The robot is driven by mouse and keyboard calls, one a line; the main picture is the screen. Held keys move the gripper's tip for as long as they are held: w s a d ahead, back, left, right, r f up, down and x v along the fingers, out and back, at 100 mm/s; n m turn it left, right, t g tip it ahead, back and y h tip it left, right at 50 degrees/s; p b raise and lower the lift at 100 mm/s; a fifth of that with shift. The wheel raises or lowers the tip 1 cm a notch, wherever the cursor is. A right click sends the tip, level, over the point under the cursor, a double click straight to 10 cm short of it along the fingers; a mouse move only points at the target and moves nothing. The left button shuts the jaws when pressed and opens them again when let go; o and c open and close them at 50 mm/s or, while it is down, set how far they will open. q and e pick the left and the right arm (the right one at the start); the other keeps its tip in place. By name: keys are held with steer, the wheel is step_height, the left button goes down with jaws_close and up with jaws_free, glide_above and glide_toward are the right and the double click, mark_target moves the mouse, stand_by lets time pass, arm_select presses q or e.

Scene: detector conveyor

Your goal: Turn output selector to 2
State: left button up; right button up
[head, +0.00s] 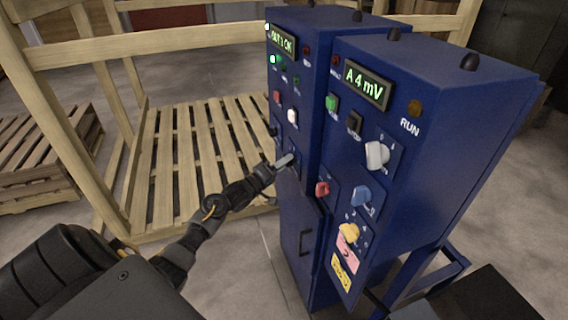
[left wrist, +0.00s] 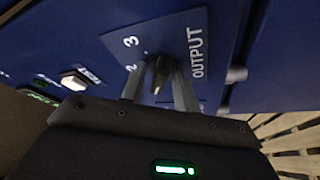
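The output selector (left wrist: 160,72) is a dark knob on a blue plate (left wrist: 190,22) marked OUTPUT, with 2 and 3 printed beside it in the left wrist view. The knob's pale-marked end slants toward the gripper body; the number it points at cannot be read. My left gripper (left wrist: 159,82) has one finger on each side of the knob, and both seem to touch it. In the head view my left gripper (head: 287,160) reaches the lower front of the left blue cabinet (head: 312,75) and hides most of the knob. My right gripper is not in view.
A white TEST button (left wrist: 74,80) is near the selector. A wooden frame with a slatted pallet (head: 190,160) is behind my left arm.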

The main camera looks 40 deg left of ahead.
arm_select(q)
steer(key=m+h+b, duration=0.2)
steer(key=m+b, duration=0.2)
steer(key=m, duration=0.1)
steer(key=m+h+b, duration=0.3)
steer(key=m+b, duration=0.2)
steer(key=m+g+h+b, duration=0.1)
steer(key=m+h+b, duration=0.1)
steer(key=m+b, duration=0.2)
steer(key=shift+w+a+f+m+h+b, duration=0.1)
steer(key=shift+a+m+h+b, duration=0.1)
steer(key=shift+m, duration=0.35)
steer(key=shift+w+a+f+m+h+b, duration=0.1)
steer(key=shift+m+b, duration=0.1)
steer(key=shift+m, duration=0.35)
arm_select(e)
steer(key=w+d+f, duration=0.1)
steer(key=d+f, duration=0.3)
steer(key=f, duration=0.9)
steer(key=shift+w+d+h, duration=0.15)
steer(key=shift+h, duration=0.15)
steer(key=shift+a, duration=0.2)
arm_select(q)
steer(key=o, duration=0.6)
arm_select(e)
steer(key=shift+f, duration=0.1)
